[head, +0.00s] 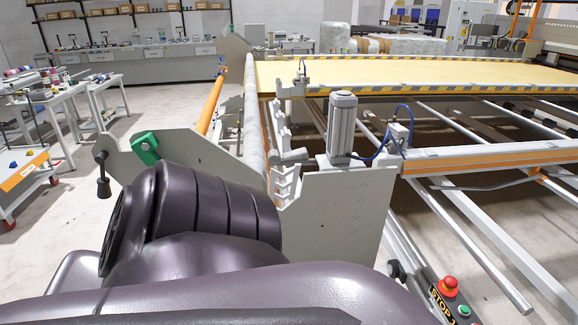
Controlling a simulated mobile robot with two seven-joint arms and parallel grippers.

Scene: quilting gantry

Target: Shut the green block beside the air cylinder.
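A green block (146,148) sits tilted at the upper left edge of the grey end plate (335,215). It is well to the left of the grey upright air cylinder (342,125), which stands behind the plate's top edge with a blue hose near it. I cannot tell whether the block is open or shut. A black handle (103,177) hangs at the plate's left end. My dark arm fills the lower foreground and covers part of the plate. Neither gripper is in view.
A long roller (253,120) and an orange bar (212,103) run back from the plate. Rails and a yellow bed (420,78) lie to the right. A red stop button (449,284) is at lower right. Work tables (45,98) stand at left, with clear floor between.

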